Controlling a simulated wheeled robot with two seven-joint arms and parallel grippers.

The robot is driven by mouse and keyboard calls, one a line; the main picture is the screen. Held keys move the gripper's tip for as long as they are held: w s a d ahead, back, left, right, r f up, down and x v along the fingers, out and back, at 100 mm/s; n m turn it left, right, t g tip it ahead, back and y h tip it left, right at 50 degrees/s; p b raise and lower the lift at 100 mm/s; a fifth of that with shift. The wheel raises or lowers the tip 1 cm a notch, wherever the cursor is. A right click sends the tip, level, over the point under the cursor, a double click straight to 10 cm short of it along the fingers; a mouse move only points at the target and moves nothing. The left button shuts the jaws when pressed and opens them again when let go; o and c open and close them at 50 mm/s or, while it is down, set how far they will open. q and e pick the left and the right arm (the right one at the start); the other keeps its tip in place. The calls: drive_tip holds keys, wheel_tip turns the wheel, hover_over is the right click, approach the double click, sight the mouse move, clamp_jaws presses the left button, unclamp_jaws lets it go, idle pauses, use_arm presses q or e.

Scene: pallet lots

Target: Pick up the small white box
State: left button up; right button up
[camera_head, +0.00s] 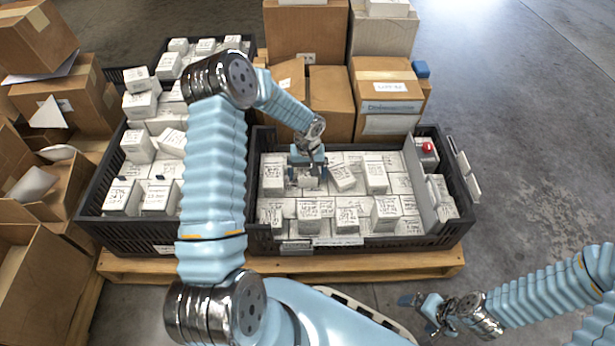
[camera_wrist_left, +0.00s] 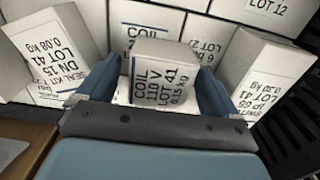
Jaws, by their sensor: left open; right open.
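A small white box (camera_wrist_left: 158,72) printed "COIL 110 V LOT 41" stands between the two blue fingers of my left gripper (camera_wrist_left: 157,88) in the left wrist view. The fingers are open on either side of it; I cannot tell whether they touch it. In the head view my left gripper (camera_head: 308,168) reaches down into the right black crate (camera_head: 365,247), over the white boxes at its left part, and partly hides the box there. My right gripper (camera_head: 432,312) is open and empty, low at the right, away from the crates.
Several similar white boxes (camera_head: 375,178) fill the crate, some tilted. A grey divider (camera_head: 420,185) sets off a right compartment with a red round object (camera_head: 428,147). Another full black crate (camera_head: 90,205) stands left. Cardboard boxes (camera_head: 330,100) stand behind; the floor at right is clear.

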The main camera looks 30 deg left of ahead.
use_arm(q)
drive_tip(key=c, duration=1.1)
drive_tip(key=shift+r, duration=0.1)
drive_tip(key=shift+c, duration=0.2)
